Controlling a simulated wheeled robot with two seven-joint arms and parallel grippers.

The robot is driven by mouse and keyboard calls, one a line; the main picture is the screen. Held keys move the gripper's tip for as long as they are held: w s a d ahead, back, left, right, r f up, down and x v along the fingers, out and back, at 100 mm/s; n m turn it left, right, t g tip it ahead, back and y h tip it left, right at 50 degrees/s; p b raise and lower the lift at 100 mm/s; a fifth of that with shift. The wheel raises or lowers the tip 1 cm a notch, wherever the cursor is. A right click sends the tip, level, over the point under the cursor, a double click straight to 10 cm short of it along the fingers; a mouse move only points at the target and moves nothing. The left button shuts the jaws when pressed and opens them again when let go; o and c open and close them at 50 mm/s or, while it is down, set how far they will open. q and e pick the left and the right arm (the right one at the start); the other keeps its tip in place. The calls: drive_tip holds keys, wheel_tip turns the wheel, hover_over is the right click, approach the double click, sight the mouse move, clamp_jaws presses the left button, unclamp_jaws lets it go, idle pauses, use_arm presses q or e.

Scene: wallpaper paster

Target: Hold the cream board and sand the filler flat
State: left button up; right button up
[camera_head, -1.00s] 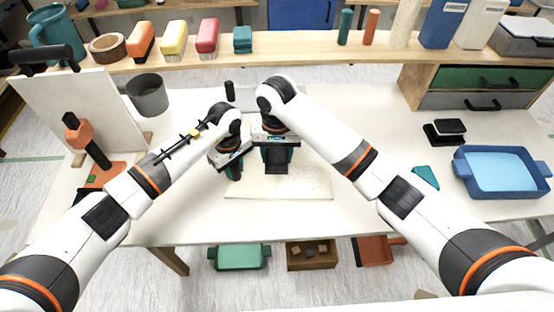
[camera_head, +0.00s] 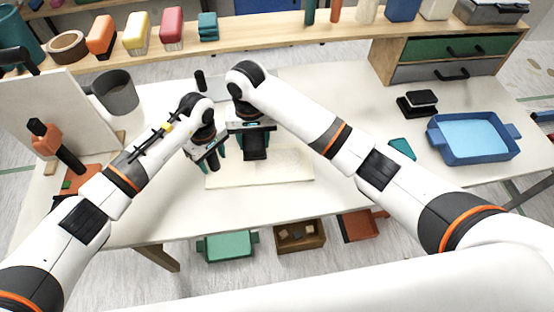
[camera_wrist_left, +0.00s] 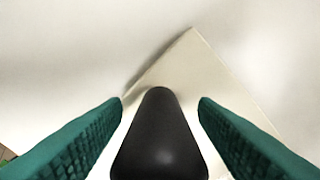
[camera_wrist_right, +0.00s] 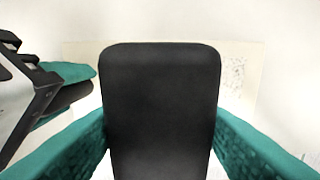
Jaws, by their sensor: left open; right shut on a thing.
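The cream board (camera_head: 285,172) lies flat on the white table, with a speckled patch (camera_wrist_right: 235,75) in the right wrist view. My right gripper (camera_head: 256,150) is shut on a black block (camera_wrist_right: 160,110) over the board's middle; I cannot tell whether the block touches it. My left gripper (camera_head: 214,160) is open above the board's left end. In the left wrist view, a black rounded piece (camera_wrist_left: 160,140) sits between its teal fingers, over a board corner (camera_wrist_left: 205,70). I cannot tell whether that piece belongs to the gripper. The gripper and block hide part of the board.
A grey cup (camera_head: 115,92), upright panel (camera_head: 50,105) and orange-black tool (camera_head: 48,138) stand at left. A black block pair (camera_head: 418,102), teal piece (camera_head: 402,147) and blue tray (camera_head: 436,146) lie at right. Drawers (camera_head: 440,58) and a shelf line the back. The front table strip is clear.

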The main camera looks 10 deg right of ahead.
use_arm(q)
wheel_tip(320, 180, up, 12)
idle(0.5)
